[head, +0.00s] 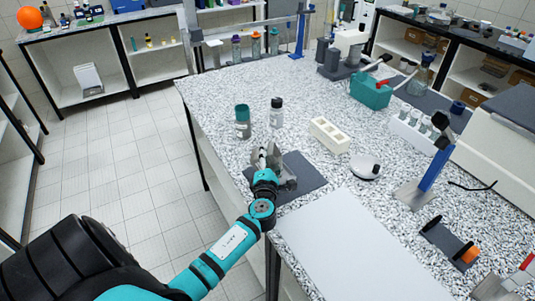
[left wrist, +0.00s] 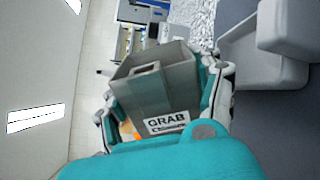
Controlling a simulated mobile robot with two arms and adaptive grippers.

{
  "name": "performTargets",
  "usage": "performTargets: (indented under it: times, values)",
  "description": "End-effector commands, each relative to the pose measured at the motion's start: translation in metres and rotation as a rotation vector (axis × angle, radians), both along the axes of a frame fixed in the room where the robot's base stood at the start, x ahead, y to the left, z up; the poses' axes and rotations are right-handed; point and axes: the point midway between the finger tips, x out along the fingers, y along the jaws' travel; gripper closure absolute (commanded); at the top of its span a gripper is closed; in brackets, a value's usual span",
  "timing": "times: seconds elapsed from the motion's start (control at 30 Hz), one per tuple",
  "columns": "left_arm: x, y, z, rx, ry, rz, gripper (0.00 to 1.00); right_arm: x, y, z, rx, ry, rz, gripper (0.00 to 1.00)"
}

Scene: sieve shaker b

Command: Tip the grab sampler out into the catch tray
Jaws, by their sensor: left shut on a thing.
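My left gripper (left wrist: 163,95) is shut around the grab sampler (left wrist: 160,90), a grey open-topped box with a white "GRAB" label, one finger on each side. In the left wrist view its opening faces up the picture; its contents cannot be made out. In the head view my left gripper (head: 266,168) is at the table's left edge, partly hiding the grey pieces there. A light grey walled shape at the right of the left wrist view (left wrist: 287,68), beside the sampler and apart from it, looks like the catch tray. My right gripper is out of view.
A dark mat (head: 304,178) lies by the gripper. Behind stand a teal-lidded jar (head: 242,122) and a white bottle with a dark cap (head: 276,113). A cream block (head: 330,135) and a round white dish (head: 365,167) are to the right. A pale board (head: 350,250) lies in front.

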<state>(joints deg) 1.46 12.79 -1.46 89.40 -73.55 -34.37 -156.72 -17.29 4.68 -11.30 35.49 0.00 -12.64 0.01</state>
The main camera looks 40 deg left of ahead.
Motion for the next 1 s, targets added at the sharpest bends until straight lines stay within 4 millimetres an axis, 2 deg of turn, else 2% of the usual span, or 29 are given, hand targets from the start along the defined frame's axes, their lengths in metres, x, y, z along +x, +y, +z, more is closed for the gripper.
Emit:
performTargets:
  times: [0.23,0.7,1.0]
  values:
    - [0.004,-0.004,0.003,0.177,0.114,-0.001,0.87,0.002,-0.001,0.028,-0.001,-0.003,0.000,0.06]
    - [0.009,-0.011,0.011,0.402,0.264,0.000,0.87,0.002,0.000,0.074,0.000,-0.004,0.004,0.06]
    - [0.012,-0.016,0.014,0.546,0.360,0.001,0.87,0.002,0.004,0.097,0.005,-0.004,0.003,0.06]
